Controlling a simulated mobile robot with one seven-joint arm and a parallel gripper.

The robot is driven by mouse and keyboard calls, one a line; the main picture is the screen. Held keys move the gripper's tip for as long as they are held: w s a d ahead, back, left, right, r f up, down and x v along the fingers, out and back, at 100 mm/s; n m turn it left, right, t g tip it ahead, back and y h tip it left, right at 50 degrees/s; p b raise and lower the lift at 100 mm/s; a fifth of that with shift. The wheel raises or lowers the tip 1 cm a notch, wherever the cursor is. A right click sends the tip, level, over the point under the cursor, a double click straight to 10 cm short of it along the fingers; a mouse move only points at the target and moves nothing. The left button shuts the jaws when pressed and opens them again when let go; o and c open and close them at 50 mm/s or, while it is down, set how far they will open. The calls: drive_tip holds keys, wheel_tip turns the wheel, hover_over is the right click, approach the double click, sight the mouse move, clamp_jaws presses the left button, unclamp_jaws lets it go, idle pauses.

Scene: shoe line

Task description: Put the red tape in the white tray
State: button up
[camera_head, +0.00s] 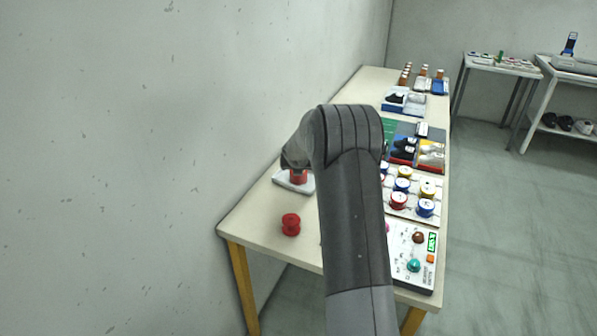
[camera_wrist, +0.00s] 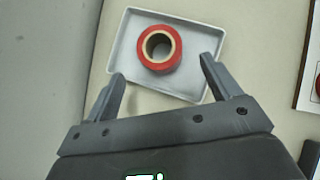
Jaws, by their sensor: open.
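The red tape (camera_wrist: 160,66) is a roll with a tan core. It sits inside the white tray (camera_wrist: 118,60), near the middle and toward the far side in the wrist view. The head view also shows the red tape (camera_head: 299,178) in the white tray (camera_head: 284,182) on the table. My gripper (camera_wrist: 162,68) is open, with its fingers spread at the tray's near side and nothing held between them. In the head view my arm hides most of the gripper.
A red spool (camera_head: 291,224) stands on the table in front of the tray. To the right are a board of coloured spools (camera_head: 411,206) and a control panel (camera_head: 404,250). The wall (camera_head: 150,130) runs close along the table's left. Bare tabletop (camera_head: 262,217) lies left of the spool.

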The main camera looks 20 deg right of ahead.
drive_tip(key=s+a+r+m+g, duration=0.1)
drive_tip(key=s+a+r+m, duration=0.5)
drive_tip(key=s+r, duration=0.45)
drive_tip(key=s+a+r+m, duration=0.4)
drive_tip(key=s+r+m, duration=0.5)
drive_tip(key=s, duration=0.3)
drive_tip(key=s+a+m+y, duration=0.1)
drive_tip(key=s+a+m, duration=0.3)
drive_tip(key=s+m, duration=0.4)
drive_tip(key=s+a+m+g+y, duration=0.1)
drive_tip(key=s+a+m, duration=0.3)
drive_tip(key=s, duration=1.5)
drive_tip(key=m+y, duration=0.1)
drive_tip(key=m, duration=0.3)
drive_tip(key=shift+s+a, duration=0.2)
drive_tip(key=shift+s, duration=0.05)
drive_tip(key=shift+r, duration=0.1)
